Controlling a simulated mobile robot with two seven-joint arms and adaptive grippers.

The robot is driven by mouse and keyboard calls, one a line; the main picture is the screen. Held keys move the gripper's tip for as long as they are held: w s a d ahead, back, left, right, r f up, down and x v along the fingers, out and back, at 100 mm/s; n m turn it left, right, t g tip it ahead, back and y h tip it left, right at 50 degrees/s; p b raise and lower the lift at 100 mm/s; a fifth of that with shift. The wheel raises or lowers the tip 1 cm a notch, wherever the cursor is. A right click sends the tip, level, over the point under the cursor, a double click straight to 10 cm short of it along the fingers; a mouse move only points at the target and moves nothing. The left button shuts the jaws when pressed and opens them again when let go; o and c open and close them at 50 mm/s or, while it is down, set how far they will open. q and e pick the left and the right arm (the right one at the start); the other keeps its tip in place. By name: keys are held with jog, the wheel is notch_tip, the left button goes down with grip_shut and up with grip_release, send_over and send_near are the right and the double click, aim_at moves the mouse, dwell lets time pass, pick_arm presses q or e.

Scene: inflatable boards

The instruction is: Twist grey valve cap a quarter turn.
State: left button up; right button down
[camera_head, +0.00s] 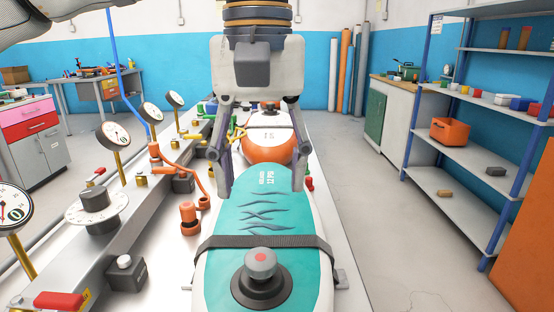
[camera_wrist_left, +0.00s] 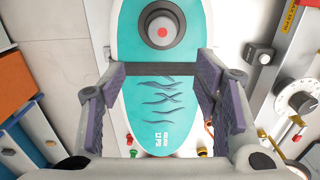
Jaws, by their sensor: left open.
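The grey valve cap (camera_head: 260,263) has a red dot on top and sits on a round black base near the close end of a teal and white inflatable board (camera_head: 268,214). In the left wrist view the cap (camera_wrist_left: 161,31) is upper middle, beyond a dark strap. My left gripper (camera_head: 261,186) points down over the far part of the board, fingers spread wide with nothing between them. In the left wrist view the gripper (camera_wrist_left: 160,78) is also open, its fingertips short of the cap and apart from it. My right gripper does not show.
A dark strap (camera_head: 263,241) crosses the board. An orange and white board (camera_head: 268,148) lies behind. Gauges, a grey dial (camera_head: 95,202) and a small black box with a white knob (camera_head: 126,272) line the left side. Shelves (camera_head: 470,130) stand right, beyond open floor.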

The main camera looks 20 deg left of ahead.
aim_at(260, 257)
pick_arm(q)
jog(key=s+f, duration=0.2)
jog(key=f, duration=0.1)
jog(key=shift+f+b, duration=0.3)
jog(key=shift+b, duration=0.1)
notch_tip(260, 257, down, 8)
jog(key=shift+w+f+b, duration=0.1)
jog(key=shift+w+b, duration=0.05)
jog(key=shift+b, duration=0.55)
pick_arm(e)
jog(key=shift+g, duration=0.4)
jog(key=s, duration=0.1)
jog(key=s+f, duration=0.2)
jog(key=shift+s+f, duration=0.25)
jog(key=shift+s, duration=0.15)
pick_arm(q)
jog(key=shift+c, duration=0.3)
